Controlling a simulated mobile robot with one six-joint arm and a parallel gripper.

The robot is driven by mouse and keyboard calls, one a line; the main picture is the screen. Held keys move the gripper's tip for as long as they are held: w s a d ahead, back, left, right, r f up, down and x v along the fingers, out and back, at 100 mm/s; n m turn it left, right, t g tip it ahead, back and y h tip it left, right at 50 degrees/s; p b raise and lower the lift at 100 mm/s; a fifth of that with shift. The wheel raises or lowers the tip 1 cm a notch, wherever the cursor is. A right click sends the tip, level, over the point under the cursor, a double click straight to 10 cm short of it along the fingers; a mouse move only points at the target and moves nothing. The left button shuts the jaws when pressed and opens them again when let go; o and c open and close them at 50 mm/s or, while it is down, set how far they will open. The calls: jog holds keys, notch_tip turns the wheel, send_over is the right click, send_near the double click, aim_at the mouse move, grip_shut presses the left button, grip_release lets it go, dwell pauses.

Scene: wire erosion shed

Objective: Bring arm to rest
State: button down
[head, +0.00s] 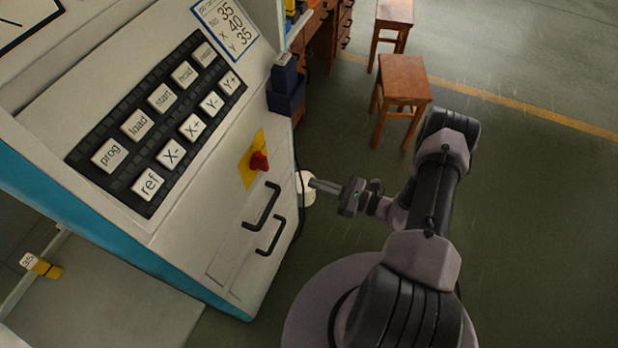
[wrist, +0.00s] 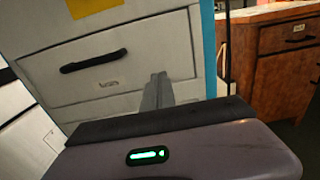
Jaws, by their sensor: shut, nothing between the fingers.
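My gripper (head: 318,185) is at the end of my arm, which reaches left toward the side of the control cabinet (head: 225,230). In the wrist view my gripper's fingers (wrist: 157,90) are together, with nothing between them. They point toward the cabinet's front, which carries a drawer with a black handle (wrist: 90,63). I cannot tell the exact gap between the fingertips and the cabinet; no contact shows.
The cabinet has a keypad (head: 160,120), a red rotary switch (head: 259,160) on a yellow plate, and black handles (head: 262,208). Wooden stools (head: 402,85) stand beyond my arm. A wooden desk (wrist: 285,60) stands right in the wrist view. Floor at right is clear.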

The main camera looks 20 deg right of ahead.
jog(key=v, duration=0.4)
jog(key=a+r+n+g, duration=0.4)
jog(key=r+n+g, duration=0.2)
jog(key=r, duration=0.4)
jog(key=a+r+n+g, duration=0.4)
jog(key=r+n+g, duration=0.15)
jog(key=r, duration=0.45)
jog(key=s+a+r+n+t+h, duration=0.2)
jog(key=s+r+n+h, duration=0.3)
jog(key=s+r, duration=0.2)
jog(key=s+a+r+n+t+h, duration=0.2)
jog(key=s+r+n+h, duration=0.3)
jog(key=r, duration=0.6)
jog(key=shift+s+a+r+n+h, duration=0.2)
jog(key=shift+s+a+n+h, duration=0.3)
jog(key=shift+s+a, duration=0.45)
